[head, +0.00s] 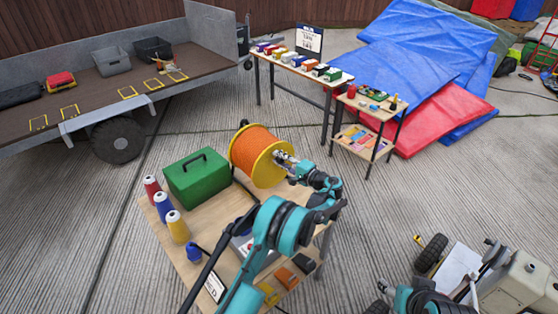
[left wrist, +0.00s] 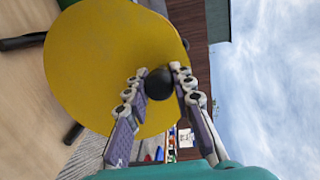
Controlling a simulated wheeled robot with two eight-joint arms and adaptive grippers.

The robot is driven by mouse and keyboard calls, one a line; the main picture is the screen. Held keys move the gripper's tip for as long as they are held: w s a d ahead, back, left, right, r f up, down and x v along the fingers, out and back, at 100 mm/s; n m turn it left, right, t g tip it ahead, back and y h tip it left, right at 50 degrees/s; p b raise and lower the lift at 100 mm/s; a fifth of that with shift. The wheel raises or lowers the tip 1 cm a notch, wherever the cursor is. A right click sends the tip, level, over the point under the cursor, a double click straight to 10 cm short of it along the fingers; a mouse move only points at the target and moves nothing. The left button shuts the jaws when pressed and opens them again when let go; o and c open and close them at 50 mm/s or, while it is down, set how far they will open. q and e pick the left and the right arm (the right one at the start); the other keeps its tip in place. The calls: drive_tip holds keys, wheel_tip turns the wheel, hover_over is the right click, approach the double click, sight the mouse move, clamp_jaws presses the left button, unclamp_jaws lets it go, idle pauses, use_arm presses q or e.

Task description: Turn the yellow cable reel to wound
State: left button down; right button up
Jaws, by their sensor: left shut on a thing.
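The yellow cable reel (head: 278,162) stands on its side at the back right of the wooden work table, with orange cable (head: 254,147) wound between its yellow flanges. In the left wrist view its yellow flange (left wrist: 105,70) fills much of the left half. A black round knob (left wrist: 158,84) sits near the flange's edge. My left gripper (head: 284,161) is at the reel's right flange. In the left wrist view its fingers (left wrist: 160,86) are on either side of the knob, shut on it. My right gripper cannot be made out in the head view.
A green toolbox (head: 198,177) stands left of the reel on the table (head: 222,212). Several cones of thread (head: 165,209) line the left edge. Small blocks (head: 286,278) lie at the front right. A second table (head: 282,62) and small shelf (head: 370,110) stand behind.

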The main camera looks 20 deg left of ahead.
idle(0.3)
use_arm(q)
drive_tip(key=c, duration=1.3)
unclamp_jaws()
drive_tip(key=shift+o, duration=0.2)
drive_tip(key=shift+d, duration=0.1)
drive_tip(key=f+v, duration=0.1)
drive_tip(key=v, duration=1.1)
drive_tip(key=shift+r, duration=0.4)
